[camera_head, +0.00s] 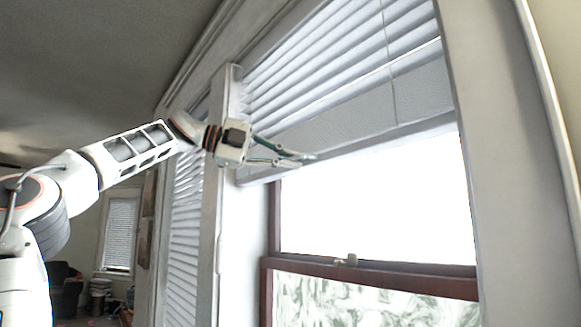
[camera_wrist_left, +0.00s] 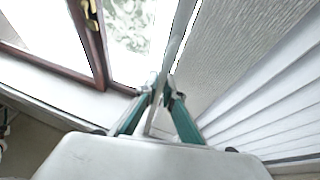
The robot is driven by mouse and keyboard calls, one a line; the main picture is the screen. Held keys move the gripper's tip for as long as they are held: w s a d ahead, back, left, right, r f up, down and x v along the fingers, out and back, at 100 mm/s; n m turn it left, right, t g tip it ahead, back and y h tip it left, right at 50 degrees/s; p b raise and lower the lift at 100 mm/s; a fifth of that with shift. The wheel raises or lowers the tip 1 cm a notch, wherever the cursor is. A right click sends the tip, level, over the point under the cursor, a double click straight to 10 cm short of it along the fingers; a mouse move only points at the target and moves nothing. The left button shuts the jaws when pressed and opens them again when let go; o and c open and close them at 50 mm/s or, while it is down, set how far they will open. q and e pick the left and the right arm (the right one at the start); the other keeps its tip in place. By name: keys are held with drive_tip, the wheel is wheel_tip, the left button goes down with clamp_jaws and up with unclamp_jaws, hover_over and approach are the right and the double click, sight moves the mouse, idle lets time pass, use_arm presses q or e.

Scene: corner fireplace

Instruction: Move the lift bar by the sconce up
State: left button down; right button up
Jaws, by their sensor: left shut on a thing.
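The lift bar (camera_head: 400,132) is the pale rail along the bottom edge of the raised white blind (camera_head: 330,70) in the head view. In the left wrist view the bar (camera_wrist_left: 178,42) is a thin light strip running up from between the fingers. My left gripper (camera_head: 308,157) reaches in from the left and is shut on the bar, left of its middle. In the left wrist view its green fingers (camera_wrist_left: 161,92) close on either side of the strip. No sconce shows in either view. My right gripper is not in view.
Below the bar is a bright window with a dark red-brown sash (camera_head: 370,276) and a small latch (camera_head: 346,260). White trim (camera_head: 500,150) borders the window on the right. A second blind (camera_head: 187,210) hangs to the left. A dark chair (camera_head: 63,288) stands far back.

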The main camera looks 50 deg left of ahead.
use_arm(q)
drive_tip(key=shift+s+r, duration=0.1)
drive_tip(key=shift+r, duration=0.35)
drive_tip(key=shift+a, duration=0.1)
drive_tip(key=c, duration=2.2)
unclamp_jaws()
drive_tip(key=shift+o, duration=0.2)
drive_tip(key=shift+f, duration=0.1)
drive_tip(key=v, duration=1.1)
drive_tip(key=shift+s+a, duration=0.2)
drive_tip(key=shift+s, duration=0.15)
